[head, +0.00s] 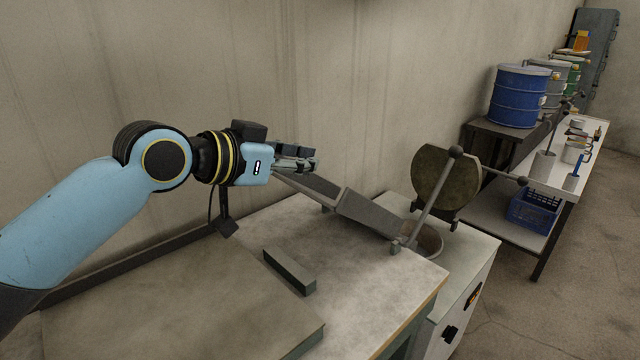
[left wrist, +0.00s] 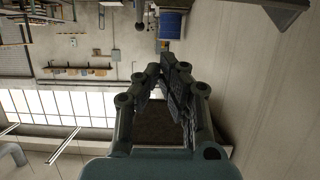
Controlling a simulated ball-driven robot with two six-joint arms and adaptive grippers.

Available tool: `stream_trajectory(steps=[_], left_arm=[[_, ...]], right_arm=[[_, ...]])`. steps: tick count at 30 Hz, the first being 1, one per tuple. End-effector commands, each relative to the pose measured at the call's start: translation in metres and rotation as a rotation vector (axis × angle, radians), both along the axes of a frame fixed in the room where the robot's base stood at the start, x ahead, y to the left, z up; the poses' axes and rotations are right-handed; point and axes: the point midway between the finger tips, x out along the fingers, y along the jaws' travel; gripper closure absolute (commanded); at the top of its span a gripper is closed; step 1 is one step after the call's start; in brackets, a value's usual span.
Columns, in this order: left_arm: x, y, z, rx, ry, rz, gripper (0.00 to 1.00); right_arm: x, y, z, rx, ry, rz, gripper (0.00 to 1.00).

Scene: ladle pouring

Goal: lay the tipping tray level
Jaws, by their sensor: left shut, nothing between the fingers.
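The tipping tray (head: 370,213) is a grey trough on the workbench, tilted with its left end raised and its right end low beside the round pot opening (head: 429,240). My left gripper (head: 312,161) is shut and empty just above the tray's raised left end. I cannot tell whether its fingers touch the tray. In the left wrist view the fingers (left wrist: 166,72) come together, with a dark brown surface behind them that I cannot identify. My right gripper is not in view.
A round lid (head: 445,186) stands upright behind the pot. A grey-green bar (head: 290,271) lies on the bench (head: 372,290). A blue drum (head: 520,96) stands at the back right.

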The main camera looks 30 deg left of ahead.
Motion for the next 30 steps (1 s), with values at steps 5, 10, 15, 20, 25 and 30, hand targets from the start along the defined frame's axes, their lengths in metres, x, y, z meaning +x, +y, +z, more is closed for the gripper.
stream_trajectory(steps=[5, 10, 15, 20, 25, 30], left_arm=[[0.036, -0.014, -0.012, -0.008, 0.002, 0.001, 1.00], [0.055, -0.020, -0.028, 0.000, 0.007, -0.001, 1.00], [0.040, -0.014, -0.046, 0.002, 0.005, -0.001, 1.00], [0.034, -0.013, -0.053, 0.001, 0.003, 0.000, 1.00], [0.034, -0.012, -0.054, 0.002, 0.002, 0.000, 1.00], [0.034, -0.012, -0.054, 0.002, 0.002, 0.000, 1.00]], right_arm=[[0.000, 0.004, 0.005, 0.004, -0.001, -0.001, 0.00], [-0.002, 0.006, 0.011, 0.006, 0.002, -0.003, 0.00], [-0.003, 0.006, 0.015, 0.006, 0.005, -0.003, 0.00], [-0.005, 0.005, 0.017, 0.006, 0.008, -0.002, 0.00], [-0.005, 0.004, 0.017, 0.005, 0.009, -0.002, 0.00], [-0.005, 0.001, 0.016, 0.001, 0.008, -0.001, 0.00]])
